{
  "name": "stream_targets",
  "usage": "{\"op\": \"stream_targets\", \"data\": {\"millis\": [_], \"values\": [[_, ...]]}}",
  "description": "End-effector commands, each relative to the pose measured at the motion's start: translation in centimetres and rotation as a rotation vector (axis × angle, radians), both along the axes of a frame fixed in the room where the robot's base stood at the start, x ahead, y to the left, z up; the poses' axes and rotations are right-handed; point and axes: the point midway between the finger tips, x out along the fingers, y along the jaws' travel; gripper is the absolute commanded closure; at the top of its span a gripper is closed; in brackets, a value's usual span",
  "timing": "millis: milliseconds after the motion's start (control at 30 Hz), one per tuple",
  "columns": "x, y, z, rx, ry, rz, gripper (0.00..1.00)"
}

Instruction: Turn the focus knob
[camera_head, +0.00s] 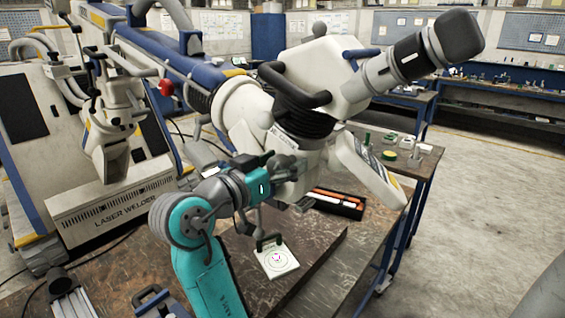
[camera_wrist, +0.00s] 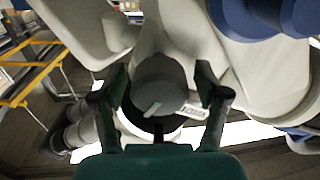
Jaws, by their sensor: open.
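The focus knob (camera_wrist: 160,90) is a dark grey round knob with a pale pointer mark on its face, in the middle of the wrist view. It sits on the white microscope body, which shows in the head view as the large white microscope head (camera_head: 335,75). My gripper (camera_wrist: 162,82) is open, with one dark finger on each side of the knob and a visible gap on both sides. I cannot tell how deep the knob lies between the fingers.
A white laser welder (camera_head: 115,190) stands at the left. A microscope panel (camera_head: 366,170) is right of my gripper. The floor at right is clear.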

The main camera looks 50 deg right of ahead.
Motion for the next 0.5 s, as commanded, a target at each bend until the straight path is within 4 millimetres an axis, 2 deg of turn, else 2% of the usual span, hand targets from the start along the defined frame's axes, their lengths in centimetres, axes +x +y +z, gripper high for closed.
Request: {"op": "stream_targets", "data": {"millis": [67, 167, 300, 333, 500], "values": [[0.01, 0.02, 0.00, 0.000, 0.000, 0.000, 0.26], [0.01, 0.03, 0.00, 0.000, 0.000, 0.000, 0.49], [0.01, 0.04, 0.00, 0.000, 0.000, 0.000, 0.84], [0.01, 0.04, 0.00, 0.000, 0.000, 0.000, 0.86], [0.01, 0.04, 0.00, 0.000, -0.005, 0.000, 0.86]]}}
